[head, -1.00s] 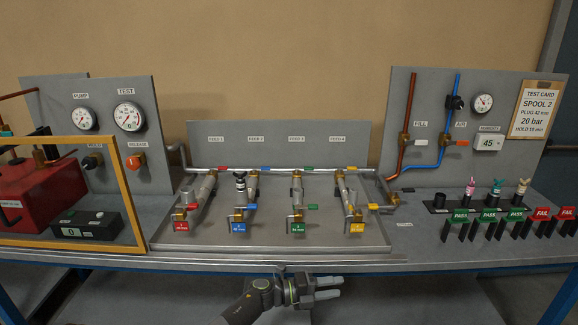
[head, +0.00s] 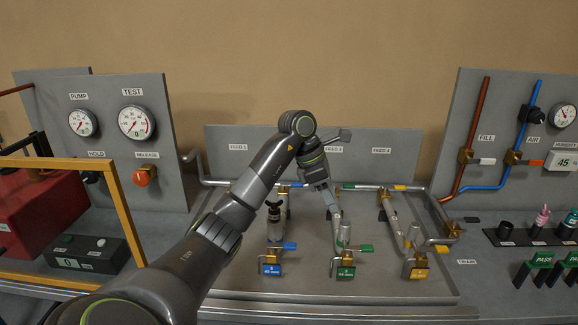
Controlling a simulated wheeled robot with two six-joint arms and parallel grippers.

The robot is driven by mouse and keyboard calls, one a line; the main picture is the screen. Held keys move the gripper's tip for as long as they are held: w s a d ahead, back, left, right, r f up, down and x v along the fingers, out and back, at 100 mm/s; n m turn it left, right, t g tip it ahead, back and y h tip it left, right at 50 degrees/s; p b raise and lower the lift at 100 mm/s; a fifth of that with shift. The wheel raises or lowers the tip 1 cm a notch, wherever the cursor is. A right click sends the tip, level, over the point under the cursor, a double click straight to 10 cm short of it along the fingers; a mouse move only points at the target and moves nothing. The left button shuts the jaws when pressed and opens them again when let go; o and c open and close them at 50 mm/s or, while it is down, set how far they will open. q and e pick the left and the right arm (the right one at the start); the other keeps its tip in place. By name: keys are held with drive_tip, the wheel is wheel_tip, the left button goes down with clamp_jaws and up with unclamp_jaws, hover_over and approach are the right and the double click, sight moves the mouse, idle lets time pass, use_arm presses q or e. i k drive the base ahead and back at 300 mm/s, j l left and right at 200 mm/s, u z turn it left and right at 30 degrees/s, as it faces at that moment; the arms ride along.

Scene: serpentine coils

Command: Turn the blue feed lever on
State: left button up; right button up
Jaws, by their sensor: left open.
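A blue lever (head: 293,185) sits on the back pipe of the feed 2 line, close beside my arm and partly hidden by it. It appears to lie along the pipe. A second blue lever (head: 290,246) is at the front of that line, above the blue tag (head: 270,270), and points right. My left arm reaches over the board from the lower left. Its open, empty gripper (head: 331,203) points down, right of the back blue lever and near the feed 3 pipe. I cannot tell whether its fingers touch anything. My right gripper is out of view.
Back green (head: 348,187) and yellow (head: 400,187) levers stand to the right on the pipe. A black-topped valve (head: 274,211) rises on the feed 2 line. My arm hides the feed 1 line. A yellow frame (head: 122,205) stands left.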

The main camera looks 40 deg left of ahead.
sight(294, 184)
drive_tip(key=i+j, duration=0.15)
drive_tip(key=j, duration=0.25)
drive_tip(key=i+j, duration=0.15)
drive_tip(key=j, duration=0.2)
drive_tip(key=i+j, duration=0.15)
drive_tip(key=j, duration=0.25)
drive_tip(key=i+j, duration=0.15)
drive_tip(key=j, duration=0.25)
